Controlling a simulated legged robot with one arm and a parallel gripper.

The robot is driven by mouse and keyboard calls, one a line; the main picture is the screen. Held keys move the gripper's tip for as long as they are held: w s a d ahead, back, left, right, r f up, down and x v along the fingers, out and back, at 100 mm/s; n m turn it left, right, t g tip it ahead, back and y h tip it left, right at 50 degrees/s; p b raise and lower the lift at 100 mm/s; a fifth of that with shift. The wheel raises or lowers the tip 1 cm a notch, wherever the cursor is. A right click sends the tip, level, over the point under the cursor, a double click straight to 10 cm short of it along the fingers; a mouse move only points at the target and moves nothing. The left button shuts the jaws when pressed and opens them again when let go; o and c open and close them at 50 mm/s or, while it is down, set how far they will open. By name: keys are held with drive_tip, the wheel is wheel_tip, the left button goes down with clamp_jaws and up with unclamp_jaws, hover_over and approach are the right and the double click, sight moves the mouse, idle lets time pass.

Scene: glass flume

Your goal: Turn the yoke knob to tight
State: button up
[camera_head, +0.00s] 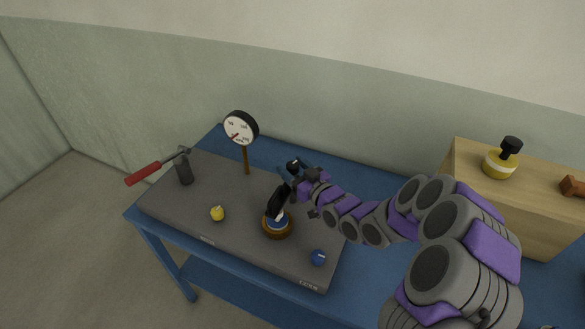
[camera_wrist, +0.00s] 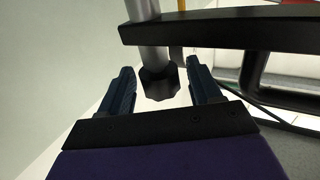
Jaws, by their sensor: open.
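The yoke knob (camera_wrist: 159,84), a dark faceted knob on a grey shaft, shows in the wrist view between my two fingers. My gripper (camera_wrist: 162,86) is open, with one blue finger on each side of the knob and a visible gap at each. In the head view my gripper (camera_head: 294,181) is at the upper right of the black yoke (camera_head: 278,203), which stands tilted over a round brown base. The knob cannot be made out there. A black bar (camera_wrist: 220,27) crosses above the knob in the wrist view.
A wooden box (camera_head: 480,199) with a yellow bottle (camera_head: 497,165) stands at right.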

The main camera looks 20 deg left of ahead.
drive_tip(key=shift+w+a, duration=0.15)
drive_tip(key=shift+a, duration=0.05)
drive_tip(key=c, duration=0.9)
